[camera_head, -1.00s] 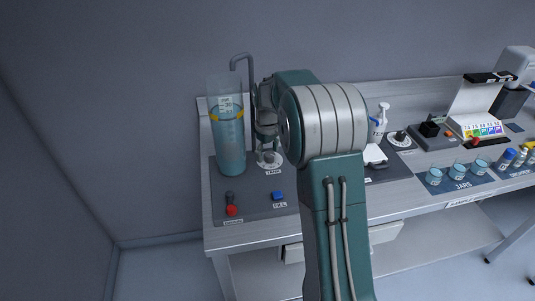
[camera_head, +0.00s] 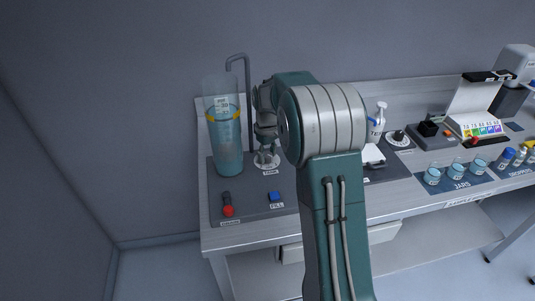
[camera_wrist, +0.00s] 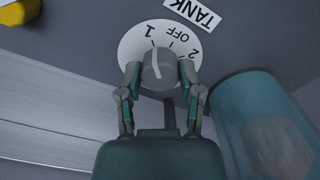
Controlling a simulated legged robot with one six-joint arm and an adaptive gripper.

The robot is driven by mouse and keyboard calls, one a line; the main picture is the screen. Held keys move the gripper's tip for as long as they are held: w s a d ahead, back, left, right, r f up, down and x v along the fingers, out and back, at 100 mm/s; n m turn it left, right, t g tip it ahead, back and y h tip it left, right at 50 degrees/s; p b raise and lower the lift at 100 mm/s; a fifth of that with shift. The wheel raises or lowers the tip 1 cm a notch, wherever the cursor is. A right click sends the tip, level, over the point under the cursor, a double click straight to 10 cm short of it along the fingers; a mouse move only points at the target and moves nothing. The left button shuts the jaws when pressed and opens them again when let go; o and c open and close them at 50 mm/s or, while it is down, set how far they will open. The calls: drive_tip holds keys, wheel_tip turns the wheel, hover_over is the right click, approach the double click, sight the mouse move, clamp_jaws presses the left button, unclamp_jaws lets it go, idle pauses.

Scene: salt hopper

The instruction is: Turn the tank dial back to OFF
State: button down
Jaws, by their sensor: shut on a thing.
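The tank dial (camera_wrist: 139,45) is a white disc marked 1, OFF and 2, with a grey knob (camera_wrist: 160,70) in the middle. The knob's white line points close to the 1, to the side of OFF. My gripper (camera_wrist: 160,73) is shut on the knob, one finger on each side. In the head view my gripper (camera_head: 266,145) comes down onto the dial, and the arm hides part of the bench behind it. The clear tank (camera_head: 228,150) stands left of the dial and holds blue liquid up to about the yellow band.
A red drain control (camera_head: 228,211) and a blue fill button (camera_head: 274,197) sit in front of the tank. A bent pipe (camera_head: 248,90) rises behind.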

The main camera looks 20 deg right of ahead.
sight(266, 154)
drive_tip(key=m, duration=0.4)
drive_tip(key=shift+m, duration=2.1)
drive_tip(key=shift+c, duration=1.3)
unclamp_jaws()
drive_tip(key=shift+w+f, duration=0.1)
drive_tip(key=shift+a, duration=0.1)
wheel_tip(266, 154, up, 12)
